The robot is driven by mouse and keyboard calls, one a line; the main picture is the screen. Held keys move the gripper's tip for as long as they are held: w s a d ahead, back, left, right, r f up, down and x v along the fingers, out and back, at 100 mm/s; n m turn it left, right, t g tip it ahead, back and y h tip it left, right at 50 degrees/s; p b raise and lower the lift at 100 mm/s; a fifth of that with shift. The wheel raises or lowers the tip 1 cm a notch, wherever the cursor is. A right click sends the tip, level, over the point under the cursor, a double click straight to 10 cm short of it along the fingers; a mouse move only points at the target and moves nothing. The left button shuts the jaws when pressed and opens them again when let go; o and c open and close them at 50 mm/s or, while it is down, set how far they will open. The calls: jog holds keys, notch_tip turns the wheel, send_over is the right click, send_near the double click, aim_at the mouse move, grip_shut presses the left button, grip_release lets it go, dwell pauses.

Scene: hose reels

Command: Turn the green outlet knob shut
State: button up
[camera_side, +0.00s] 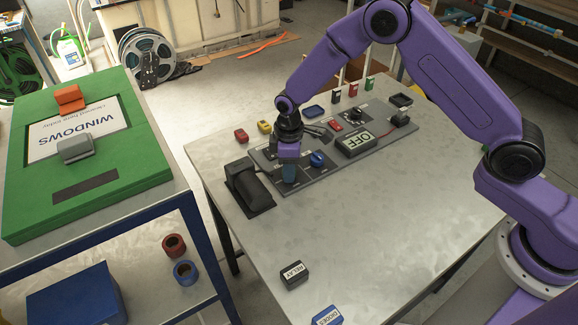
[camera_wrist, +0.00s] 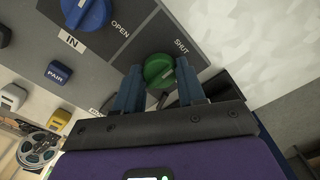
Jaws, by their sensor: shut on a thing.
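The green outlet knob (camera_wrist: 158,68) shows in the wrist view on a dark panel (camera_wrist: 140,42). The printed word OPEN is at its upper left and SHUT at its upper right. My gripper (camera_wrist: 159,78) has one finger on each side of the knob and is shut on it. I cannot tell exactly which way the knob points. In the side view my gripper (camera_side: 289,174) reaches down to the panel (camera_side: 335,150), and the green knob is hidden behind it. A blue knob (camera_wrist: 86,12) marked IN sits beside it, also in the side view (camera_side: 317,159).
A black device (camera_side: 248,186) stands close left of my gripper. The front of the metal table (camera_side: 370,225) is mostly clear, with a RELAY block (camera_side: 294,275).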

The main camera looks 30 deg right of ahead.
dwell(0.4)
jog(key=o, duration=1.1)
jog(key=shift+c, duration=0.2)
jog(key=shift+r, duration=0.1)
notch_tip(320, 180, up, 17)
jog(key=shift+r, duration=0.15)
